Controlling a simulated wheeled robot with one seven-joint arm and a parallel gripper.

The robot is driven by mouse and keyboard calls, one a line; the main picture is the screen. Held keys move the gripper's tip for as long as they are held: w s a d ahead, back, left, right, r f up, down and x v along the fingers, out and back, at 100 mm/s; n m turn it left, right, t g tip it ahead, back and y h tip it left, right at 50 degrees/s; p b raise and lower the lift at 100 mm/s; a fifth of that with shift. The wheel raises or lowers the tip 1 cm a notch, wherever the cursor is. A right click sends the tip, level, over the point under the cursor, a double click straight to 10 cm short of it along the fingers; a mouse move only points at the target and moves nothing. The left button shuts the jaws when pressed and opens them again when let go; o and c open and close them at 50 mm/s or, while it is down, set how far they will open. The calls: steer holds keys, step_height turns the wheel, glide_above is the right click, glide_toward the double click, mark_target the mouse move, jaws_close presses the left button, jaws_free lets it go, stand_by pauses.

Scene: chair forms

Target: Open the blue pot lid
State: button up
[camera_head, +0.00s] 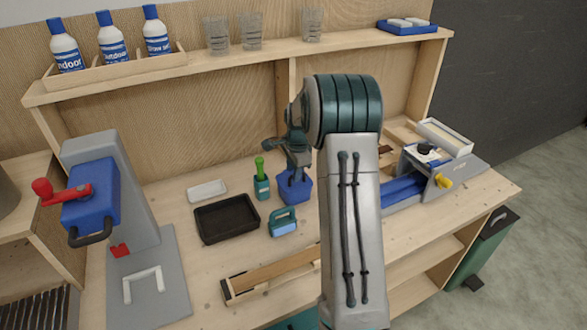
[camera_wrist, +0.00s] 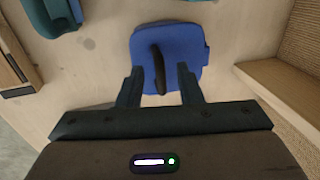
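The blue pot (camera_head: 296,190) stands on the wooden workbench, just left of my forearm in the head view. My gripper (camera_head: 293,172) is above it and hides part of its top. In the wrist view the blue lid (camera_wrist: 180,46) is seen from above, with a dark raised handle (camera_wrist: 157,66) across its middle. My gripper (camera_wrist: 160,72) is open, with one finger on each side of the handle and gaps between. I cannot tell how far the fingertips are above the lid. The lid appears to be on the pot.
A black tray (camera_head: 227,219), a teal-handled tool (camera_head: 283,222) and a teal container with a green brush (camera_head: 262,185) are left of the pot. A blue-grey press (camera_head: 92,200) stands far left. A clamp fixture (camera_head: 425,165) is right. A bottle shelf (camera_head: 240,62) runs behind.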

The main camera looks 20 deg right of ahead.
steer(key=shift+f, duration=0.25)
jaws_close()
steer(key=shift+w+r, duration=0.1)
steer(key=shift+r, duration=0.05)
